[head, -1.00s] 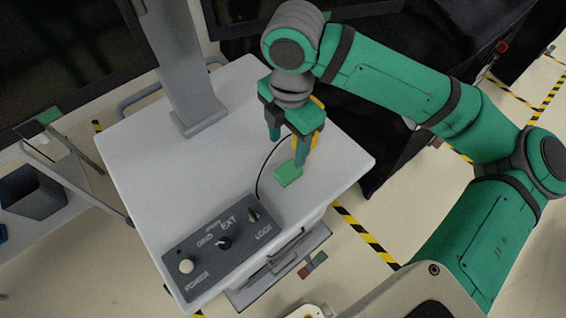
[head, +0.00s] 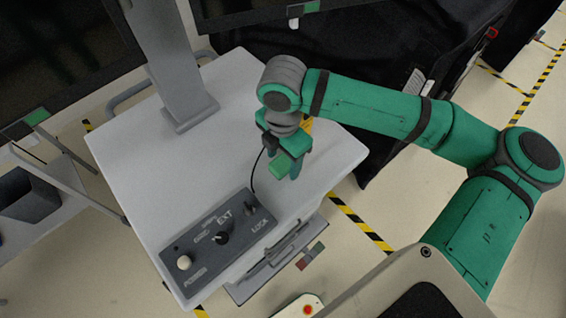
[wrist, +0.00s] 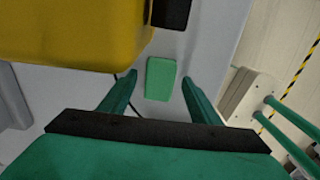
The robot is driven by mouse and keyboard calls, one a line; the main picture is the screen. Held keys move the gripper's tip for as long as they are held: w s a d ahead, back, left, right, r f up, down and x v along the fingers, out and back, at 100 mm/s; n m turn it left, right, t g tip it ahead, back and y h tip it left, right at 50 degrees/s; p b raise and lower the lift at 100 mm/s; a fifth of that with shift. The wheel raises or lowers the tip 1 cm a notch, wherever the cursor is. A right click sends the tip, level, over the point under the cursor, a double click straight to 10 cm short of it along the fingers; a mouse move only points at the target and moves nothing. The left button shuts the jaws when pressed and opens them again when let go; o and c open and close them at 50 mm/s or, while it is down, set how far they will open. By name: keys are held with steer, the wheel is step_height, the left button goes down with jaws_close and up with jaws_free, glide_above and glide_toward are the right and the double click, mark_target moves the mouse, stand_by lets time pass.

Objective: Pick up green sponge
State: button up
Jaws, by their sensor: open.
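The green sponge (head: 281,169) is a small flat block on the light grey cart top, partly hidden by my gripper in the head view. In the wrist view the sponge (wrist: 160,79) lies in full sight between my two fingers, with a gap on each side. My gripper (head: 283,163) is open and points down over the sponge. In the wrist view the fingertips of my gripper (wrist: 159,76) stand left and right of it. I cannot tell how far above the cart top they are.
A yellow thing (wrist: 75,30) fills the wrist view's upper left, close to my gripper. The cart top (head: 150,150) carries a dark control panel (head: 215,245), a grey post (head: 165,65) and a thin black cable. Cart top left of the gripper is clear.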

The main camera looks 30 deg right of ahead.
steer(key=shift+f, duration=0.15)
steer(key=c, duration=1.2)
